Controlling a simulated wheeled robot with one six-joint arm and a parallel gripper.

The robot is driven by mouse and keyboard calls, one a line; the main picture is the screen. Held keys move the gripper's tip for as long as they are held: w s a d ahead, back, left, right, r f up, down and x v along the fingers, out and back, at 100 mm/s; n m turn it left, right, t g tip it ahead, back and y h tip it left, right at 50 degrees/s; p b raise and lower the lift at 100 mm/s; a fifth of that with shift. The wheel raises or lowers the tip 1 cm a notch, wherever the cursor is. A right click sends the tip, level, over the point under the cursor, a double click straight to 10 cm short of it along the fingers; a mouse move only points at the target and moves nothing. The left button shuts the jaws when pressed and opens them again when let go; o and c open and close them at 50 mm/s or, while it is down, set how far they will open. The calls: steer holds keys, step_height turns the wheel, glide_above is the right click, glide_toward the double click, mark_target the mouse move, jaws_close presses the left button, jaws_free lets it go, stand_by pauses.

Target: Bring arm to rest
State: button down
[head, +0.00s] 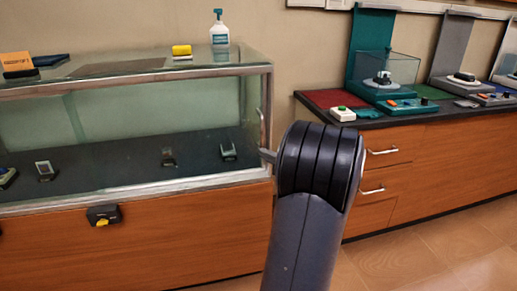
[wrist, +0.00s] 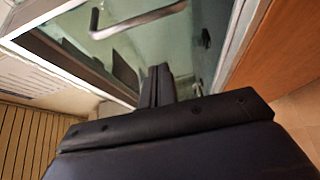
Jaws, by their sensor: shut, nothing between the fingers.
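My arm (head: 308,200) rises in the middle foreground of the head view, its black rounded joint at the top. My gripper (wrist: 159,74) shows in the wrist view with its two dark fingers together and nothing between them. It points toward the glass display case (wrist: 178,45) and its metal bar handle (wrist: 140,20). I cannot tell whether the fingertips touch the case.
A wooden counter (head: 440,145) with drawers and exhibits stands right. Tiled floor (head: 430,250) is free at lower right.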

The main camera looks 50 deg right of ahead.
steer(key=shift+s+a, duration=0.15)
steer(key=shift+s, duration=1.5)
